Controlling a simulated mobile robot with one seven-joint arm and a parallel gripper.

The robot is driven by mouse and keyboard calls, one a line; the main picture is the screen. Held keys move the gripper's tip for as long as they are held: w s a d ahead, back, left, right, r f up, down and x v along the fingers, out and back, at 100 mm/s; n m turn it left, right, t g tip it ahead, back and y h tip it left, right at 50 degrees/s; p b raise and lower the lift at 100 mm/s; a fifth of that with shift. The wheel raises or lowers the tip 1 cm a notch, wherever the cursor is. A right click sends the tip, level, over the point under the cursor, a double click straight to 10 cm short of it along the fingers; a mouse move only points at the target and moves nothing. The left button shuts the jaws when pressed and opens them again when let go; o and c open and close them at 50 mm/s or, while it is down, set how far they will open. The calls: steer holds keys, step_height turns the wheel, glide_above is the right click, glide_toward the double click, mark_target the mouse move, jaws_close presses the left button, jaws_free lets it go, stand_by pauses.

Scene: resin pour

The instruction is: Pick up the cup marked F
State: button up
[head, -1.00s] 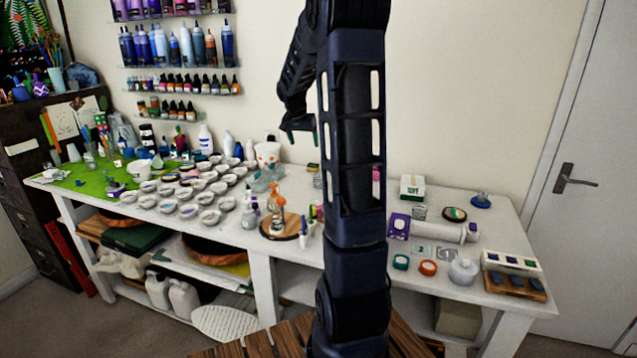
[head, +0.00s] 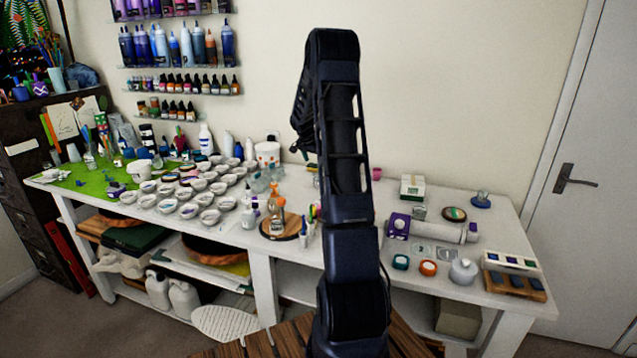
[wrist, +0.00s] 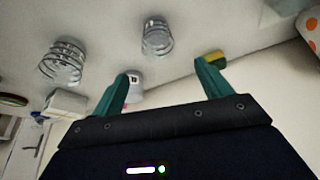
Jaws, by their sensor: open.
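My gripper (wrist: 163,70) is open in the wrist view, with its two green fingers apart and nothing held between them. A small pale cup (wrist: 135,88) with a dark mark shows by the left finger, partly hidden by it; I cannot read the mark. Two clear ribbed cups, one at the left (wrist: 63,62) and one nearer the middle (wrist: 157,37), stand on the white table beyond the fingers. No letter F is readable in either view. In the head view my gripper is mostly hidden behind my arm.
An orange-dotted white container (wrist: 312,28) is at the right edge. In the head view, several small white dishes (head: 188,210) crowd the table's left half; a spray bottle (head: 276,212) stands nearer the middle.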

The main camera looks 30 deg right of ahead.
steer(key=x, duration=0.9)
steer(key=shift+s+a+f, duration=0.1)
steer(key=shift+a+f, duration=0.05)
steer(key=shift+f, duration=0.05)
steer(key=c, duration=1.1)
steer(key=shift+o, duration=0.2)
steer(key=shift+r, duration=0.1)
